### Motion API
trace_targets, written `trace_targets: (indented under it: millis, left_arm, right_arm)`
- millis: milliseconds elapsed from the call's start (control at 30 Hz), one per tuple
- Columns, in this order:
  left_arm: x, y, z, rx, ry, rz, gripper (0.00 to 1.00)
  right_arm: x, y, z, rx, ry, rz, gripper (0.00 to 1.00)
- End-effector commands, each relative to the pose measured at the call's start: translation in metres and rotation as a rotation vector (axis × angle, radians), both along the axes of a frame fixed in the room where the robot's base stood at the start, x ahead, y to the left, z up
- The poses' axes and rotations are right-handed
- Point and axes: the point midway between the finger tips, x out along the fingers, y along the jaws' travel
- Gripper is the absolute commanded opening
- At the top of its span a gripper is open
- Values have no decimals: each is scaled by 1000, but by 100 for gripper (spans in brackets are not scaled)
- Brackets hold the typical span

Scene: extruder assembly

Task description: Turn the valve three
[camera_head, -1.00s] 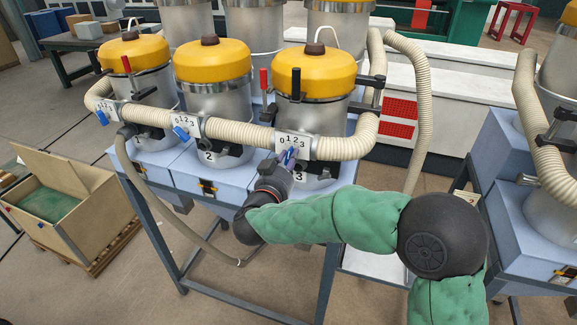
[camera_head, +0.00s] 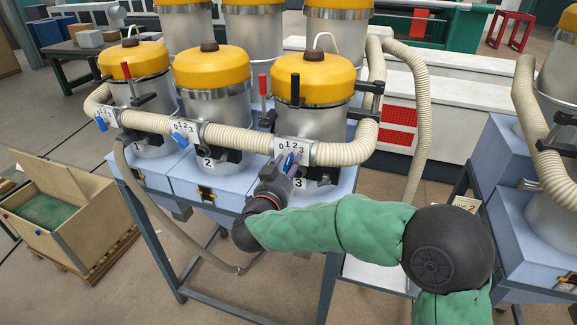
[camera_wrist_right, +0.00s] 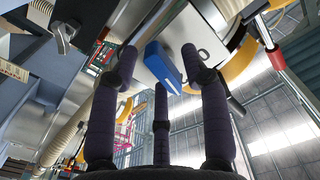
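Valve three is a blue handle (camera_head: 291,160) on a white dial plate marked 0 to 3, below the rightmost front yellow-topped canister. My right gripper (camera_head: 285,162) is right at this handle, reaching up from below. In the right wrist view, the blue handle (camera_wrist_right: 163,66) lies between the spread dark fingers of the gripper (camera_wrist_right: 160,75). The fingers look open around it, with no clear grip; contact cannot be told. In the head view the fingers partly hide the handle and its exact setting. My left gripper is not in view.
Two more blue valves, the middle one (camera_head: 180,139) and the left one (camera_head: 101,124), sit along the beige hose (camera_head: 237,137). A metal frame table (camera_head: 182,284) carries the canisters. A wooden crate (camera_head: 75,232) stands on the floor at left.

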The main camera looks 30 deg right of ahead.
Motion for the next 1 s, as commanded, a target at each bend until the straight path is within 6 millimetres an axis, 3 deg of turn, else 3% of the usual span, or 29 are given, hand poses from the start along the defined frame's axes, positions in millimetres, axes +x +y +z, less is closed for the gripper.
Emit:
trace_targets:
  millis: [267,700,1000]
  left_arm:
    - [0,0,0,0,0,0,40]
    - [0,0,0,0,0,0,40]
    - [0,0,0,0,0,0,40]
  right_arm:
    - [-7,10,1,1,-2,3,46]
    - [-59,70,0,0,-2,5,46]
    - [-77,90,0,0,-1,1,46]
